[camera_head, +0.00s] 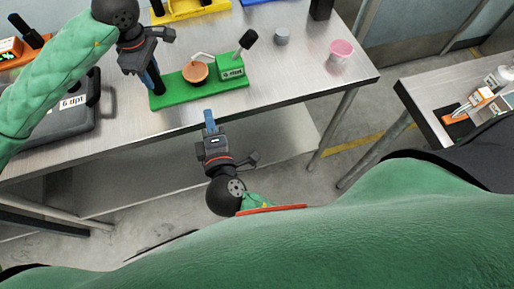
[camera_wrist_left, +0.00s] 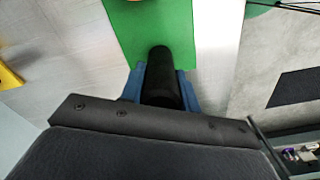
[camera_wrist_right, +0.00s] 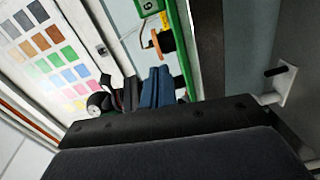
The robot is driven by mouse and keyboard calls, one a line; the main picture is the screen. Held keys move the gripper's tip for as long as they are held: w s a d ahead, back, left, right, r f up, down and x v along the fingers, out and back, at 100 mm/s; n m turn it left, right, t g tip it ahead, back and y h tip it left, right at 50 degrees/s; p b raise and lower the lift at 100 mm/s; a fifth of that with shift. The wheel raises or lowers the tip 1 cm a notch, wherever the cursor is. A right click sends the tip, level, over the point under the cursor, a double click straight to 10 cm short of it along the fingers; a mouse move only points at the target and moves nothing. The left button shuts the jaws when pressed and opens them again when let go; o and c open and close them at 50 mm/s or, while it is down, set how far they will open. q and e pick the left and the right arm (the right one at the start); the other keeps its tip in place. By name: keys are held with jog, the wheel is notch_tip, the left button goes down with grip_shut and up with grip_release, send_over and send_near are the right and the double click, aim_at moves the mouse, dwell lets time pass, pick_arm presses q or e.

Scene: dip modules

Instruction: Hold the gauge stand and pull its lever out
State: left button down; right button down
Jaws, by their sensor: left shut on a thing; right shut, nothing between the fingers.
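The gauge stand (camera_head: 185,96) is a long green base on the metal table, with an orange-brown disc (camera_head: 195,71) and a green block (camera_head: 231,70) with a white label on its right end. A black-handled lever (camera_head: 248,39) leans up from that block. My left gripper (camera_head: 156,86) is shut on a black upright post at the base's left end; the post (camera_wrist_left: 162,75) shows between blue fingers in the left wrist view. My right gripper (camera_head: 208,116) is shut and empty, in front of the table edge, apart from the stand. The right wrist view shows the disc (camera_wrist_right: 161,42) beyond its fingers.
A dark case (camera_head: 62,120) lies left of the stand. A grey cup (camera_head: 281,36) and a pink cup (camera_head: 341,50) stand to the right. A yellow stand (camera_head: 190,10) is behind. The table front between the stand and pink cup is clear.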

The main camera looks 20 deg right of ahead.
jog(key=s+d+f+m+g, duration=0.1)
jog(key=d+f+m+g, duration=0.3)
jog(key=f, duration=0.5)
jog(key=s+d+f+m+g, duration=0.1)
jog(key=d+f+m+g, duration=0.3)
jog(key=d+f, duration=0.3)
jog(key=shift+s+f, duration=0.4)
jog(key=shift+f, duration=1.05)
pick_arm(q)
jog(key=c, duration=0.9)
grip_release()
jog(key=shift+c, duration=0.2)
jog(key=shift+r+p, duration=0.5)
jog(key=shift+r, duration=3.25)
pick_arm(e)
jog(key=shift+r, duration=0.45)
